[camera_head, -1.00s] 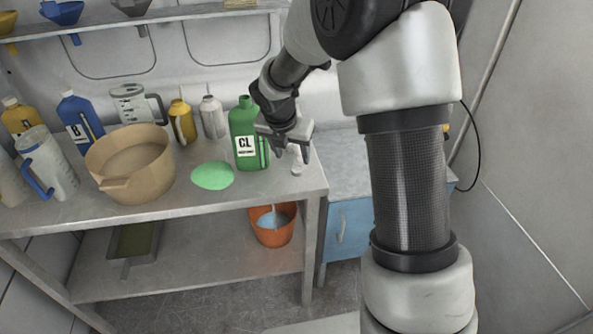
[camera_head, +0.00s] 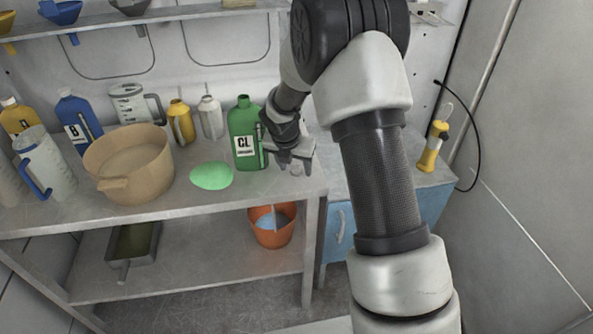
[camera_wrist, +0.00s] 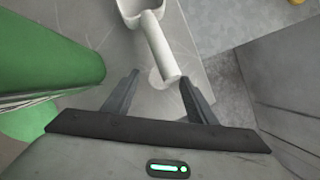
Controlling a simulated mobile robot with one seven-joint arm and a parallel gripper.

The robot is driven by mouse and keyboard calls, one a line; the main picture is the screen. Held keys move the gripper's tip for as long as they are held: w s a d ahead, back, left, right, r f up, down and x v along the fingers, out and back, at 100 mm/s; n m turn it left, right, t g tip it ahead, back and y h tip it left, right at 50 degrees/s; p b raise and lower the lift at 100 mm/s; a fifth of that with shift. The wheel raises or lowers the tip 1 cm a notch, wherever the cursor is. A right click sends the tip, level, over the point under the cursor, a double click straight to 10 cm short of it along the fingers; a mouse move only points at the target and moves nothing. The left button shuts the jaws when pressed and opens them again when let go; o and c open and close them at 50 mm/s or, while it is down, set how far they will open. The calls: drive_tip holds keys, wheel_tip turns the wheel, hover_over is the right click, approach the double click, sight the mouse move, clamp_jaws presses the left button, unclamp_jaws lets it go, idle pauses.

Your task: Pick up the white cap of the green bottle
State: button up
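The green bottle (camera_head: 244,135) stands upright on the workbench and fills the left of the wrist view (camera_wrist: 45,55). A small white piece (camera_head: 295,168), apparently the cap, sits on the bench right of the bottle, near the bench's right end. In the wrist view, a pale round shape (camera_wrist: 157,82) lies between and beyond my fingertips. A white elongated piece with a cup-like end (camera_wrist: 157,45) adjoins it; I cannot tell whether they are joined. My gripper (camera_head: 293,165) is open, pointing down beside the bottle; it also shows open in the wrist view (camera_wrist: 160,77).
A green puddle (camera_head: 212,176) lies before the bottle. A tan basin (camera_head: 130,165), jugs and other bottles crowd the bench's left. An orange bucket (camera_head: 271,227) stands on the lower shelf. A blue cabinet (camera_head: 343,225) adjoins the bench's right.

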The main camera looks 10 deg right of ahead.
drive_tip(key=c, duration=1)
drive_tip(key=shift+v, duration=0.85)
drive_tip(key=s+a+b, duration=0.2)
drive_tip(key=s+a, duration=0.6)
drive_tip(key=s, duration=0.6)
drive_tip(key=w+a+r+p, duration=0.1)
drive_tip(key=w+r+p, duration=0.3)
drive_tip(key=w+r, duration=0.3)
drive_tip(key=w+a+r+p, duration=0.2)
drive_tip(key=w+r+p, duration=0.2)
drive_tip(key=r, duration=0.7)
drive_tip(key=w+a+r+p, duration=0.1)
drive_tip(key=w+r+p, duration=0.3)
drive_tip(key=w+r, duration=0.5)
drive_tip(key=shift+w+a+r+p, duration=0.25)
drive_tip(key=shift+w+r+p, duration=0.1)
drive_tip(key=shift+r, duration=0.05)
